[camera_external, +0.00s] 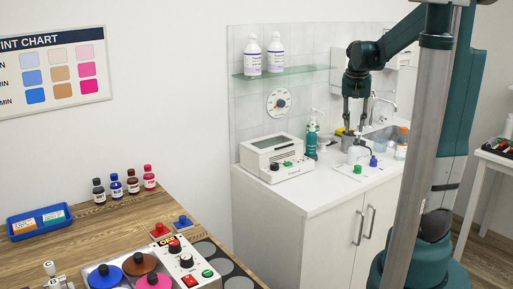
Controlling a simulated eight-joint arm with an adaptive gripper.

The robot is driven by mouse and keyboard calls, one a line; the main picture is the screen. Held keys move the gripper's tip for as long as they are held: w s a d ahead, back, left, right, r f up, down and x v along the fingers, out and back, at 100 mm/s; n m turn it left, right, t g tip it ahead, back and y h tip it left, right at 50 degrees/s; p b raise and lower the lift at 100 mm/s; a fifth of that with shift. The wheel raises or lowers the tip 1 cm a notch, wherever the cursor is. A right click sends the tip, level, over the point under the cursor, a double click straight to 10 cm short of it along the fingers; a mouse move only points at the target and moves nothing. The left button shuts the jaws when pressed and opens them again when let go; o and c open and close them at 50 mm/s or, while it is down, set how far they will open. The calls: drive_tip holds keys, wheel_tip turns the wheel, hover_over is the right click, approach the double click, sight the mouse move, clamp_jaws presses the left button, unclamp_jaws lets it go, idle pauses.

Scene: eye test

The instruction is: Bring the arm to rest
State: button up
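My arm comes in from the right and reaches over the white counter (312,205) by the wall. My gripper (355,128) points down above the back of the counter, near the sink. Its two fingers are apart and I see nothing held between them. A small yellow item (345,142) is partly hidden behind the fingers.
A white device (272,157), a green pump bottle (311,142), a tap (384,101) and a pale bottle with an orange cap (402,143) surround the gripper. A glass shelf (290,73) holds two bottles. A wooden table (125,222) with jars stands at the left.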

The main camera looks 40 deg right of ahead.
drive_tip(key=s+a+r+n+t+p, duration=0.1)
drive_tip(key=s+a+n+t, duration=0.1)
drive_tip(key=a, duration=0.8)
drive_tip(key=s+a+r+n+t+y+p, duration=0.1)
drive_tip(key=s+a+n, duration=0.4)
drive_tip(key=a, duration=0.6)
drive_tip(key=s+a+r+n+t+p, duration=0.1)
drive_tip(key=s+a+n+t, duration=0.2)
drive_tip(key=a, duration=0.7)
drive_tip(key=shift+s+a+r+n+y, duration=0.25)
drive_tip(key=shift+s+a+n+y, duration=0.15)
drive_tip(key=shift+s, duration=0.15)
